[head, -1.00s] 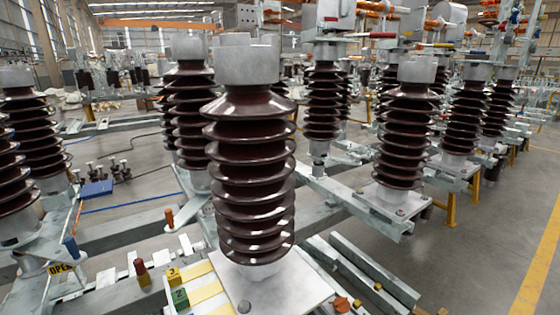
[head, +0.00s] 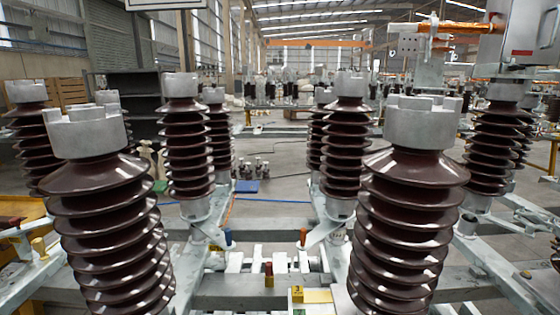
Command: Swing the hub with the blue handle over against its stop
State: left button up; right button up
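The blue handle (head: 228,237) stands upright at the end of a grey arm in the lower middle of the head view. That arm belongs to a grey hub (head: 197,210) under a dark brown ribbed insulator (head: 188,150). An orange-brown handle (head: 303,237) stands to the right on a similar grey arm, under another ribbed insulator (head: 345,140). The two handles are apart, with a gap between them. I cannot make out the stop of the blue-handled hub. Neither of my grippers is in view.
Large insulators stand close at left (head: 100,215) and right (head: 410,220). Between them are a red-topped post (head: 268,274) and a yellow block marked 3 (head: 297,294). Grey beams (head: 250,290) cross the lower middle.

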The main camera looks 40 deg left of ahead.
aim_at(205, 226)
jog(key=u, duration=1.8)
